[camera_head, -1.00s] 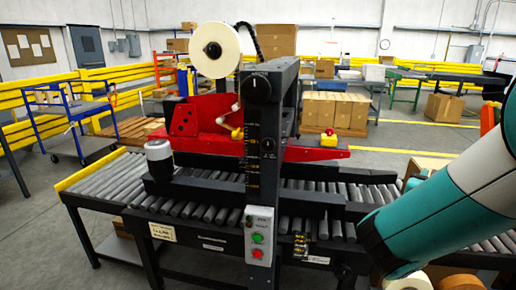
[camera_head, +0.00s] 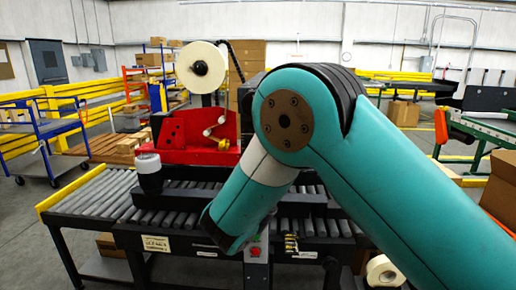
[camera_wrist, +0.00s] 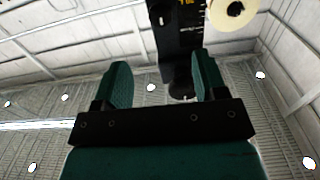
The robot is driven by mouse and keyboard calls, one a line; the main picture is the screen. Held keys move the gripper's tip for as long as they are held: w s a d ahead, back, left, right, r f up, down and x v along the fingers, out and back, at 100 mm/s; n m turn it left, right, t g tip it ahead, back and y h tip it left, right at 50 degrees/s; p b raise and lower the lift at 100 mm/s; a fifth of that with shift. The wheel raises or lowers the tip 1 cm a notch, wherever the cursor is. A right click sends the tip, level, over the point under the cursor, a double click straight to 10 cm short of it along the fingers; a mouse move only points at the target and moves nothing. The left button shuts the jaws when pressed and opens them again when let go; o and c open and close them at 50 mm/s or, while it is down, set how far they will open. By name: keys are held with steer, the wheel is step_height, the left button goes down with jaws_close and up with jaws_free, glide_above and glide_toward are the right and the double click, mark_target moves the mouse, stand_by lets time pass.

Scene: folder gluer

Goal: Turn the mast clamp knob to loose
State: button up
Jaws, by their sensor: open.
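In the wrist view my gripper (camera_wrist: 160,70) is open and empty, with its two green fingers spread apart. The dark mast (camera_wrist: 182,45) with yellow scale marks stands beyond the fingers, toward the right one. A round black knob (camera_wrist: 182,89) shows at the mast's end, near the right finger and apparently beyond it; I see no contact. Its setting cannot be read. In the head view my arm covers most of the mast and its knobs, and my gripper cannot be made out.
The red taping head (camera_head: 185,138) and white tape roll (camera_head: 200,67) stand left of my arm. The roller conveyor (camera_head: 100,195) runs below. The roll also shows beside the mast in the wrist view (camera_wrist: 222,20). A blue cart (camera_head: 40,135) stands far left.

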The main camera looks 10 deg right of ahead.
steer(key=shift+p+x, duration=2.45)
steer(key=shift+x, duration=4.15)
steer(key=c, duration=0.9)
